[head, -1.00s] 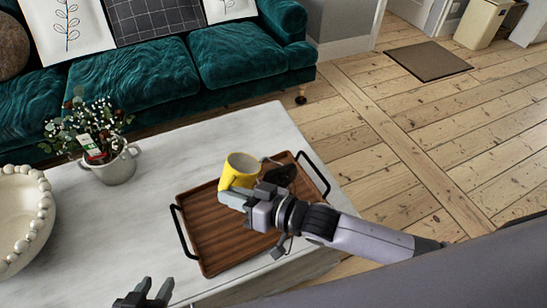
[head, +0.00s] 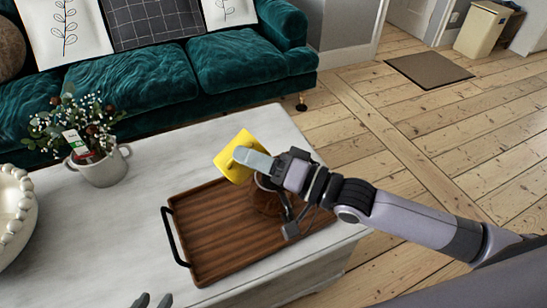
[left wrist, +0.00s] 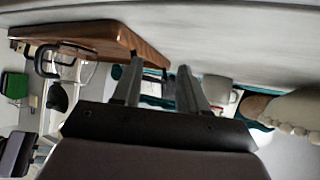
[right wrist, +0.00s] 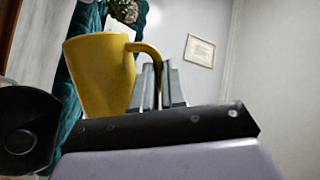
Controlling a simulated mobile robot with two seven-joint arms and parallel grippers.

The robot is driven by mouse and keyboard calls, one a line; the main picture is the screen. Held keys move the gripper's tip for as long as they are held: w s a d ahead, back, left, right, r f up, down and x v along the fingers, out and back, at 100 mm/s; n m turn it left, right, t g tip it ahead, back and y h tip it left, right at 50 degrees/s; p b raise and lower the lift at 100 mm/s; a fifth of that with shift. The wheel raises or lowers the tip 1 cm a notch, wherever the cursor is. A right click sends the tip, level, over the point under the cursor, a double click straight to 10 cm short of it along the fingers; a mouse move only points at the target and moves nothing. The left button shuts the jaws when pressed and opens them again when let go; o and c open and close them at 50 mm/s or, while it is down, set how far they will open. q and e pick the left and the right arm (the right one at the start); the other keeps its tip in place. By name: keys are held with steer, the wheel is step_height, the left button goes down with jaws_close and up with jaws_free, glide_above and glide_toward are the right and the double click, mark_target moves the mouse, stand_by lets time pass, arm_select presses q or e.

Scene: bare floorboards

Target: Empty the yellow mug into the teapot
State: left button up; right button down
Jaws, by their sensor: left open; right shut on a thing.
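The yellow mug (head: 234,155) is raised above the tray's far edge and tilted in the head view. My right gripper (head: 252,158) is shut on its handle, which also shows between the fingers in the right wrist view (right wrist: 150,52). The mug's contents cannot be seen.
The tray has a black handle (head: 174,238) and lies on a pale table (head: 120,225). A white pot with flowers (head: 100,168) and a beaded bowl (head: 14,215) stand to the left. A green sofa (head: 140,90) is behind.

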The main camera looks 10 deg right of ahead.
arm_select(q)
steer(key=shift+d+f+b, duration=0.15)
steer(key=shift+f+b, duration=0.35)
steer(key=shift+f, duration=0.1)
steer(key=shift+w+d+r, duration=0.15)
steer(key=shift+d+r, duration=0.1)
steer(key=shift+d, duration=0.05)
steer(key=shift+w+d+b, duration=0.2)
steer(key=shift+d+b, duration=0.1)
steer(key=shift+b, duration=0.25)
steer(key=shift+w+d+r+t+h+b, duration=0.2)
steer(key=shift+w+t+h+b, duration=0.1)
steer(key=shift+t+b, duration=0.15)
steer(key=shift+d+m+b, duration=0.1)
steer(key=shift+m+b, duration=0.2)
steer(key=shift+m, duration=0.1)
steer(key=shift+d+r, duration=0.1)
steer(key=shift+r, duration=0.05)
arm_select(e)
steer(key=d+m, duration=0.1)
steer(key=w+d+r+m+t, duration=0.1)
steer(key=m, duration=0.1)
steer(key=d+r+m+t, duration=0.1)
steer(key=shift+w+d+y, duration=0.3)
steer(key=shift+w+d, duration=0.1)
